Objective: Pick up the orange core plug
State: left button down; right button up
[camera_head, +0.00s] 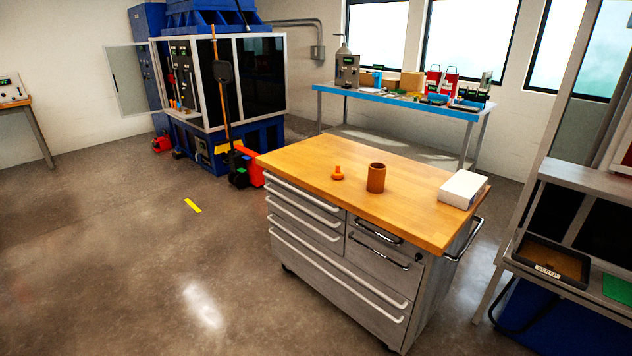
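The orange core plug (338,173) stands on the wooden top of the tool cabinet (300,157), left of the middle. It is small, with a wide base and a narrower upper part. A brown cylindrical cup (376,178) stands upright to its right, with a gap between them. Neither of my grippers shows in the head view.
A white box (463,189) lies near the right end of the cabinet top. A blue bench (400,96) with several items stands behind by the windows. A bench with a dark tray (552,262) is at right. The floor at left is mostly clear.

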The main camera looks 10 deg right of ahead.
aim_at(338, 174)
jog(key=u, duration=0.7)
jog(key=i, duration=1.3)
jog(key=z, duration=0.15)
